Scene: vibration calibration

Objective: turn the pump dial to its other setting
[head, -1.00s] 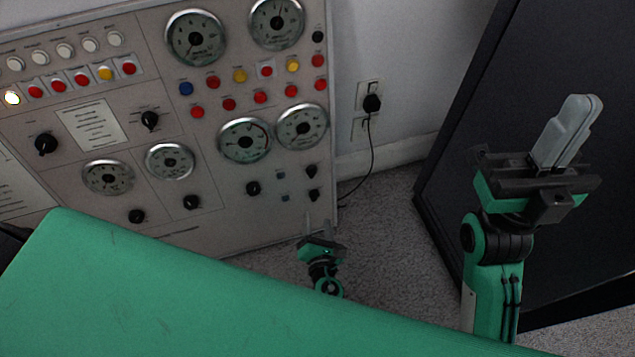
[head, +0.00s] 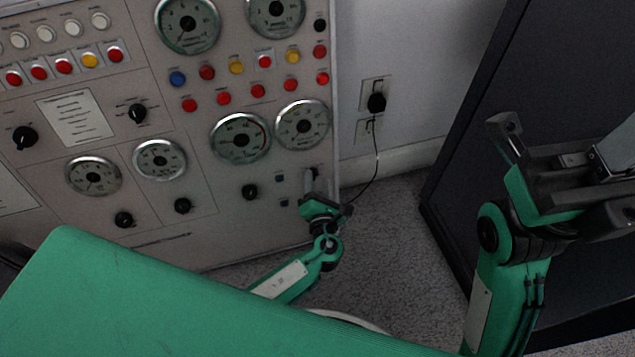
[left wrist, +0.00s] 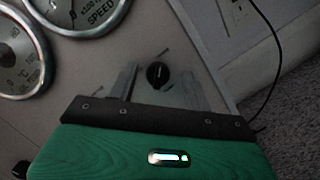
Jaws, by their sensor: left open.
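A small round black dial (left wrist: 157,74) with a pale pointer line shows in the left wrist view, on the grey panel, with short marks around it. My left gripper (left wrist: 160,86) is open, one finger on each side of the dial, with a visible gap to both. In the head view my left gripper (head: 317,184) is at the panel's lower right corner and hides part of the knobs there. No readable label shows which knob is the pump dial. My right gripper (head: 606,165) is raised at the right, far from the panel and partly cut off by the picture edge.
The panel carries gauges (head: 240,138), coloured buttons (head: 258,91) and other black knobs (head: 250,191). A wall plug (head: 376,102) with a hanging cable is right of it. A large dark cabinet (head: 470,130) stands at the right. Carpeted floor lies between.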

